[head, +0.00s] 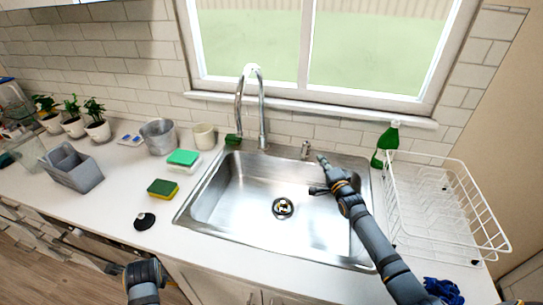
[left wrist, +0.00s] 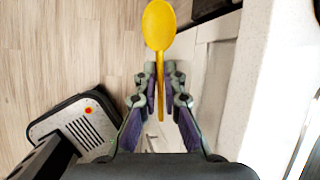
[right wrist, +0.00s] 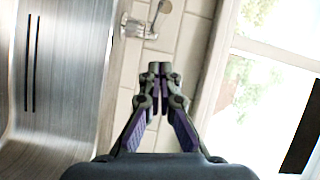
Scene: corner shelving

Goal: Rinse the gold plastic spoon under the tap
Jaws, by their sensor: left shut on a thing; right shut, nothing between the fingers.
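The gold-yellow spoon (left wrist: 160,28) shows in the left wrist view, its bowl pointing away from me. My left gripper (left wrist: 160,78) is shut on its handle. The spoon cannot be made out in the head view. The chrome tap (head: 262,108) has a tall curved spout and stands at the back of the steel sink (head: 235,200). A small chrome lever (head: 305,150) stands right of it and also shows in the right wrist view (right wrist: 140,28). My right gripper (head: 321,158) is shut and empty, just right of the lever and apart from it; its closed fingertips show in the right wrist view (right wrist: 160,70).
A white wire rack (head: 440,205) and green bottle (head: 385,145) stand right of the sink. Left are sponges (head: 163,188), a metal bucket (head: 158,137), a cup (head: 203,136), a grey caddy (head: 72,168) and potted plants (head: 97,130). The sink basin is empty around its drain (head: 283,207).

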